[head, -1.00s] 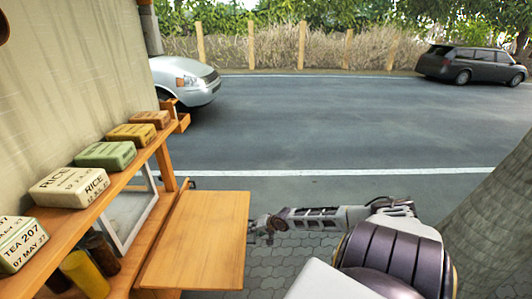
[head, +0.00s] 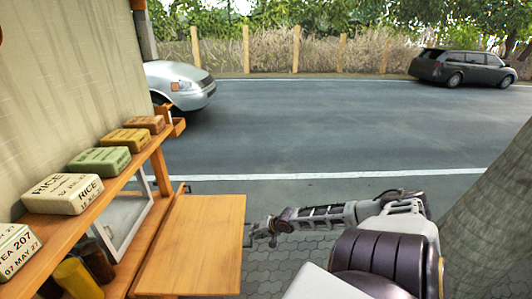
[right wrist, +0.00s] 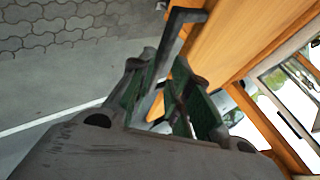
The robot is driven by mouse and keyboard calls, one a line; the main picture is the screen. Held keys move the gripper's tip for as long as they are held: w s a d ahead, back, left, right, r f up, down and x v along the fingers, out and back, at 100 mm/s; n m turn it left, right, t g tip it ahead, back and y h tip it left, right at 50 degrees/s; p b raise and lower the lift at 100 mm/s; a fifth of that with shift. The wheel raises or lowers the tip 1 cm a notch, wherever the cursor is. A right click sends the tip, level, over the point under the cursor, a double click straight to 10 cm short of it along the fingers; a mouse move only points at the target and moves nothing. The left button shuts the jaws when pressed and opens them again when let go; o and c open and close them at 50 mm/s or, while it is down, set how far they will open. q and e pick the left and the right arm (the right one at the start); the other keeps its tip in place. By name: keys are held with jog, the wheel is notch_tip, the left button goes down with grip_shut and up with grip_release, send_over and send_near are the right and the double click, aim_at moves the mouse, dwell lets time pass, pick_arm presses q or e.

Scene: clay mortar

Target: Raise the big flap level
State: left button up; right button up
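The big flap (head: 194,245) is an orange wooden board beside the stall's counter. It looks about flat in the head view, though its exact tilt is hard to judge. A dark angled metal handle (right wrist: 176,40) sticks out from its outer edge. My right gripper (head: 263,229) is at that edge, by the handle. In the right wrist view the gripper (right wrist: 158,85) has its green-padded fingers apart, with the handle's bar reaching between them. A gap shows beside the bar, and contact is unclear. My left gripper is not in view.
A wooden shelf left of the flap holds several tins, including a cream rice tin (head: 63,193) and a green tin (head: 100,160). A framed pane (head: 124,215) stands below. A tree trunk (head: 490,220) rises at right. The paving beyond the flap is clear.

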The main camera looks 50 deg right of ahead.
jog(key=v, duration=0.7)
dwell(1.5)
jog(key=shift+s+r, duration=0.15)
jog(key=shift+r, duration=0.05)
jog(key=shift+n, duration=0.3)
dwell(0.5)
